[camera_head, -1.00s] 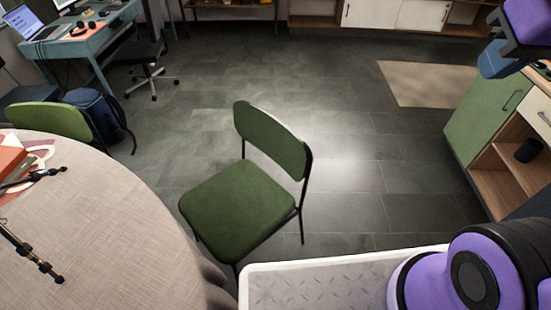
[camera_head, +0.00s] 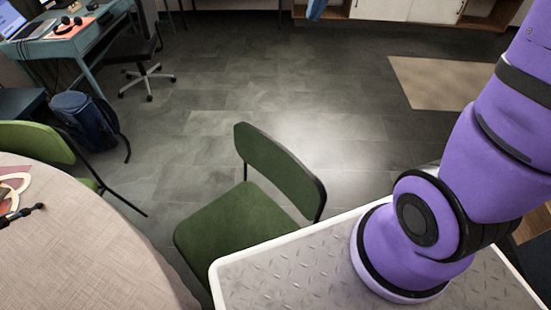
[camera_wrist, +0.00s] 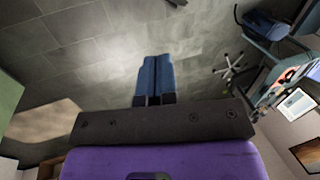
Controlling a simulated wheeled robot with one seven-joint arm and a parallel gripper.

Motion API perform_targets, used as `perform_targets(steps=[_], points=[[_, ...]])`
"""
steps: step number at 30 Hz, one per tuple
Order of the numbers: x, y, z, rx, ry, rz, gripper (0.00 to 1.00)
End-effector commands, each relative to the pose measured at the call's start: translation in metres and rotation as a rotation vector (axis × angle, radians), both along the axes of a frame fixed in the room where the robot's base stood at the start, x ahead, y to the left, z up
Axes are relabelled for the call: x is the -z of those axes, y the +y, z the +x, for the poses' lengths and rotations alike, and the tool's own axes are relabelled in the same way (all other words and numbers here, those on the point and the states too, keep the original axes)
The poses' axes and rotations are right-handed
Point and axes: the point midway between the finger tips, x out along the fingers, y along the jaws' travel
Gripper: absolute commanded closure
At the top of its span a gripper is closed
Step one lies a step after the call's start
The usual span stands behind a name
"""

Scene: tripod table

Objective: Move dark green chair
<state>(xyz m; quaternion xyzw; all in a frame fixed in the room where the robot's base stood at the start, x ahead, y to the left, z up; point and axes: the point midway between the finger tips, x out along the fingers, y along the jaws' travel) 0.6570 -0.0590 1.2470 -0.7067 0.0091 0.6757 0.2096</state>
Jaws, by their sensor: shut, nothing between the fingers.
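The dark green chair (camera_head: 276,172) stands upright on the floor in the middle of the head view. Its backrest faces up and right, and the front of its seat is beside the round table. The edge of my base platform hides the lower right part of the seat and some legs. The blue fingers of my gripper (camera_head: 316,8) show at the top edge of the head view, apart from the chair. In the wrist view my gripper (camera_wrist: 157,62) is shut and empty over bare floor. The chair is not clearly visible in the wrist view.
A round cloth-covered table (camera_head: 80,240) is at the lower left, with a lighter green chair (camera_head: 36,142) and a blue backpack (camera_head: 84,120) behind it. A desk (camera_head: 75,40) and a swivel chair (camera_head: 140,55) are at the upper left. The floor behind the dark green chair is clear.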

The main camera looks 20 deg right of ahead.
Motion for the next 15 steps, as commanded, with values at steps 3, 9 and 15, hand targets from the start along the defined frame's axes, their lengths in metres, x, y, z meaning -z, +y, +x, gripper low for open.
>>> perform_targets(steps=[3,9,15], points=[[0.028,-0.001,0.030,0.040,0.060,0.037,1.00],[0.077,-0.004,0.073,0.109,0.146,0.094,1.00],[0.137,-0.009,0.111,0.182,0.231,0.144,1.00]])
